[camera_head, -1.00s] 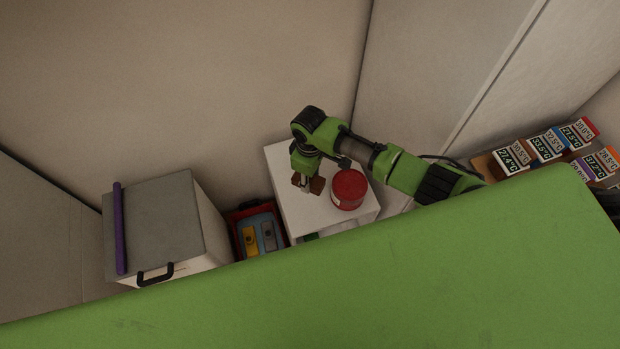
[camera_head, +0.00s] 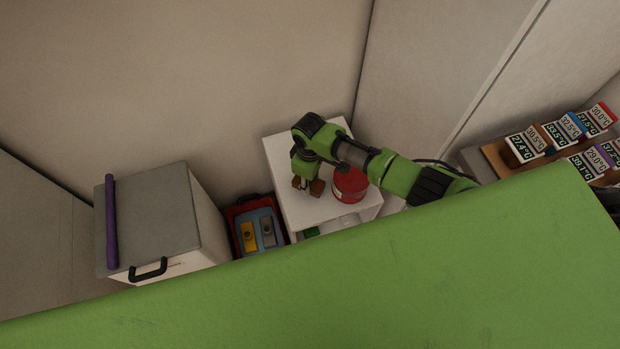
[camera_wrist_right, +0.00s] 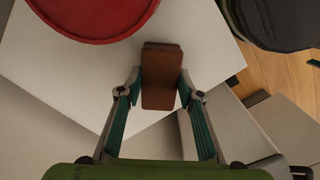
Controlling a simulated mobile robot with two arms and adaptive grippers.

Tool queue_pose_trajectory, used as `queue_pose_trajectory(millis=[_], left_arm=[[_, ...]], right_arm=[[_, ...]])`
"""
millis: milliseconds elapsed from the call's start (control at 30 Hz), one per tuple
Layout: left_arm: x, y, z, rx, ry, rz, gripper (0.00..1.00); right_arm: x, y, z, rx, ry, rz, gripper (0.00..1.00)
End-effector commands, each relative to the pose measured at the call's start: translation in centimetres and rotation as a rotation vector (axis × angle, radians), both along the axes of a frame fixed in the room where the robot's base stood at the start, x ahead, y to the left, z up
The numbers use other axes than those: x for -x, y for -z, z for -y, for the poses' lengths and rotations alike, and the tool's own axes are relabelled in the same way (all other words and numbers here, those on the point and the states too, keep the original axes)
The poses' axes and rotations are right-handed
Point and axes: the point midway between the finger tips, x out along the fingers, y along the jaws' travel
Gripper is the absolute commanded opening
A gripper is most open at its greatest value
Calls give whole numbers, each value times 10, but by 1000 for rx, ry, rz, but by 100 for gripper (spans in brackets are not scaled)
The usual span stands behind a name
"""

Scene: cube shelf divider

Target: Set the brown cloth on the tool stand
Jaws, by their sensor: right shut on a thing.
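The brown cloth (camera_head: 316,187) is a small folded block between the fingers of my right gripper (camera_head: 307,185), which is shut on it. In the right wrist view the cloth (camera_wrist_right: 161,78) sits between the two fingertips (camera_wrist_right: 166,95), over the white top. The tool stand appears to be the white stand (camera_head: 290,207) below the gripper; its top also fills much of the right wrist view (camera_wrist_right: 70,85). The cloth is over or on this top; I cannot tell whether it touches. My left gripper is not in view.
A red round can (camera_head: 350,184) stands on the white top just right of the gripper. A red bin (camera_head: 233,212) holds yellow and grey items left of the stand. A grey-lidded box (camera_head: 160,225) is farther left. Temperature-labelled blocks (camera_head: 527,146) sit at right.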

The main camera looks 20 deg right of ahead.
Motion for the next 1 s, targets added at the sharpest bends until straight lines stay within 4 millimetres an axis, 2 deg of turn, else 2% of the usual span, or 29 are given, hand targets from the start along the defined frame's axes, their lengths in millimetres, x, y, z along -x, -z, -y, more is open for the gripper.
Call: queue_pose_trajectory(millis=[100, 1000], left_arm=[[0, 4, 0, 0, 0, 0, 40], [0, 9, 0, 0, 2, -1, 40]], right_arm=[[0, 6, 0, 0, 0, 0, 3], [0, 13, 0, -1, 0, 1, 3]])
